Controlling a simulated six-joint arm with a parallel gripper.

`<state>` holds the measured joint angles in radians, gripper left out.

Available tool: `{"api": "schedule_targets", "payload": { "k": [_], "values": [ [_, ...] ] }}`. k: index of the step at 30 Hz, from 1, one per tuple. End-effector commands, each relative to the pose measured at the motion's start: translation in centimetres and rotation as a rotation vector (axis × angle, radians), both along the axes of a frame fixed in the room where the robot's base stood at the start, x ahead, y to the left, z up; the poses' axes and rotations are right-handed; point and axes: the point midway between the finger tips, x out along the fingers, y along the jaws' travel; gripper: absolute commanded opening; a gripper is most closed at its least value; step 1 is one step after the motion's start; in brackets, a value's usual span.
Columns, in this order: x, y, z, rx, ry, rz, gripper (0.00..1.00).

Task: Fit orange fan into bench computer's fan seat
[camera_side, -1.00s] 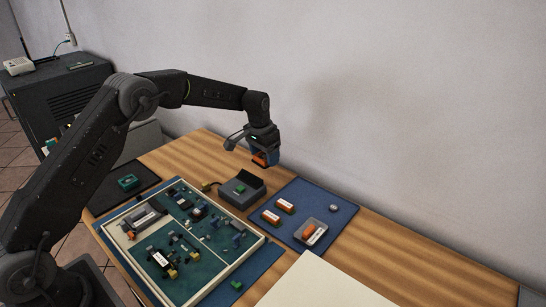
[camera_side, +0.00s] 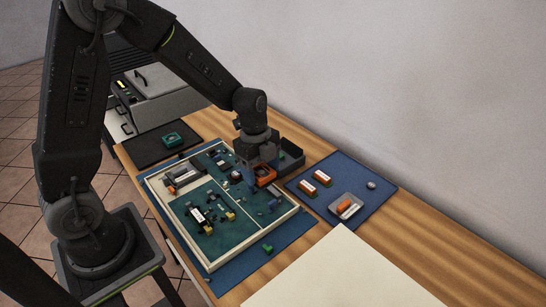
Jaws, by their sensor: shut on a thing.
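The orange fan (camera_side: 265,175) is in my gripper (camera_side: 258,166), a small square orange frame at the jaw tips. My gripper is shut on it and points down over the upper right part of the bench computer (camera_side: 206,228), a green board in a pale tray frame. The fan appears close above the board, near the tray's right edge. Whether it touches anything below cannot be told. The fan seat cannot be made out; my gripper and the fan cover that area.
A dark grey open box (camera_side: 291,157) stands just behind my gripper. A blue mat (camera_side: 365,205) at right holds orange-and-white parts (camera_side: 308,187) and a small clear tray (camera_side: 345,206). A green fan-like part (camera_side: 173,139) lies on a black mat (camera_side: 140,152). A pale panel (camera_side: 340,275) lies in front.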

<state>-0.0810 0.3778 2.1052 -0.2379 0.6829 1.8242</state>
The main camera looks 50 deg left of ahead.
Motion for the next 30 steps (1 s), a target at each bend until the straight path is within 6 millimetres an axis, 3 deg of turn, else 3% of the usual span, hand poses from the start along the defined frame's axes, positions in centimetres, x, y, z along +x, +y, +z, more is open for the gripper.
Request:
{"api": "schedule_targets", "payload": {
  "k": [30],
  "values": [
    [-0.3, -0.1, -7.4, -0.001, 0.001, -0.015, 0.43]
  ]
}}
